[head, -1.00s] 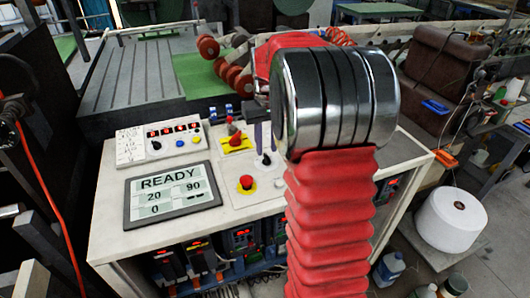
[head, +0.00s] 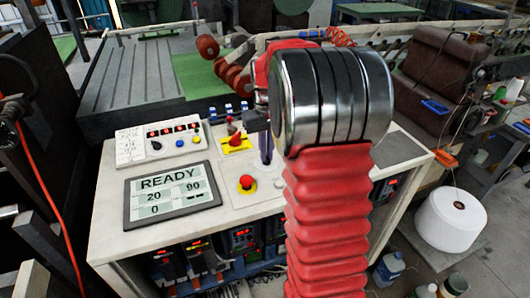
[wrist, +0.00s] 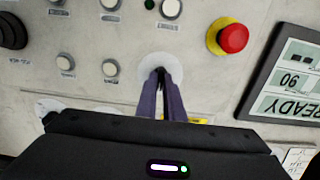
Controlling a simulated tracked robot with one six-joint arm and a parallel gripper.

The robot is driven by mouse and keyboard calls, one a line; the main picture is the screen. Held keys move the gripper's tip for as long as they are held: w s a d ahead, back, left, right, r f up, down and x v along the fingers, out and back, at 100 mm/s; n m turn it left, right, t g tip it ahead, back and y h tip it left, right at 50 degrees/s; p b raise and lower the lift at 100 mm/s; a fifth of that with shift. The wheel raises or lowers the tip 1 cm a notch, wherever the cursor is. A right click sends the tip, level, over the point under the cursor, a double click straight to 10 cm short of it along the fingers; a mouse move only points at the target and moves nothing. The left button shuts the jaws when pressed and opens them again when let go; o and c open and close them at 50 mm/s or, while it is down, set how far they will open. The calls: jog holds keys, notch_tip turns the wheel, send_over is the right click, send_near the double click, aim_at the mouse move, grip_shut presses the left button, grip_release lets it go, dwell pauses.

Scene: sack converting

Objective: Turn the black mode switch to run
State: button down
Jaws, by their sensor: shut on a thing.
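The black mode switch (wrist: 160,73) shows as a small dark part between my fingertips in the wrist view, on a round white plate (wrist: 143,70). My gripper (wrist: 160,80) has its two purple fingers closed about the switch, one on each side. In the head view my gripper (head: 266,158) points down at the sloping control panel (head: 237,204), and its fingers hide the switch. Which way the switch points cannot be read.
A red stop button (head: 246,183) on yellow stands close by. A red handle (head: 237,139) on a yellow plate is behind it. The display (head: 172,195) reads READY. The wrist view shows several pale push buttons (wrist: 110,68) around the switch.

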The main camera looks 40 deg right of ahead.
jog(key=shift+a, duration=0.1)
jog(key=shift+m, duration=0.3)
jog(key=m, duration=0.8)
jog(key=shift+w, duration=0.1)
dwell(0.4)
dwell(0.5)
jog(key=c, duration=1.9)
grip_release()
jog(key=shift+o, duration=0.2)
jog(key=shift+r, duration=0.1)
notch_tip(320, 180, up, 14)
jog(key=shift+f, duration=0.2)
